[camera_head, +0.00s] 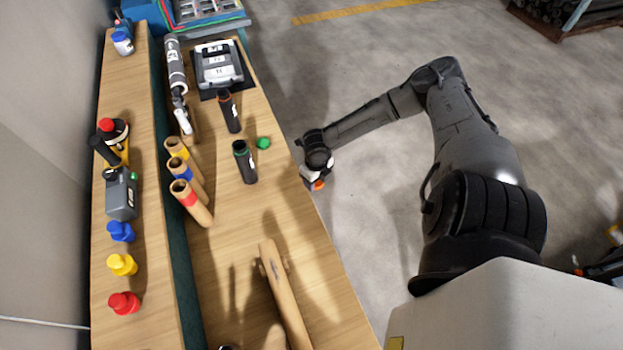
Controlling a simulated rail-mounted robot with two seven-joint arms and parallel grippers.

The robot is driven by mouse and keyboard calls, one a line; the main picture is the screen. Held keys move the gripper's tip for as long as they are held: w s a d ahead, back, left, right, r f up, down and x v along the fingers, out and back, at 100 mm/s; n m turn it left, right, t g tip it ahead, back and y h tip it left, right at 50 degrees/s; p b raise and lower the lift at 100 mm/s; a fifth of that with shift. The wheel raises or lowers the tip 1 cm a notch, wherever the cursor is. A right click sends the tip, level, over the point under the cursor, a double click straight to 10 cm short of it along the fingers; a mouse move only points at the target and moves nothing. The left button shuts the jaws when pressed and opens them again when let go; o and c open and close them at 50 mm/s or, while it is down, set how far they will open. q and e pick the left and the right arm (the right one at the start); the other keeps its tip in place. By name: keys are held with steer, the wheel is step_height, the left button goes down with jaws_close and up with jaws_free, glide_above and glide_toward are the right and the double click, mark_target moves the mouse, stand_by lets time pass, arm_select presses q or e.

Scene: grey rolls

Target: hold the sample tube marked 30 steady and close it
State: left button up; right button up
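Two dark sample tubes stand on the wooden bench: one with a green rim (245,162) and one with an orange-brown rim (229,112). Each has a pale label too small to read, so I cannot tell which is marked 30. A green cap (263,143) lies on the bench just right of the green-rimmed tube. My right gripper (315,182) hangs off the bench's right edge, right of the tubes and apart from them. A small orange patch shows at its tip; whether it holds a cap is unclear. My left gripper is not recognisable in view.
A grey device (217,62) and a long grey tool (175,65) are behind. Coloured caps (121,264) line the left ledge. A wooden roller (285,295) lies in front.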

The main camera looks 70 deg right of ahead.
arm_select(q)
steer(key=shift+a, duration=0.15)
steer(key=shift+o, duration=0.9)
steer(key=o, duration=0.7)
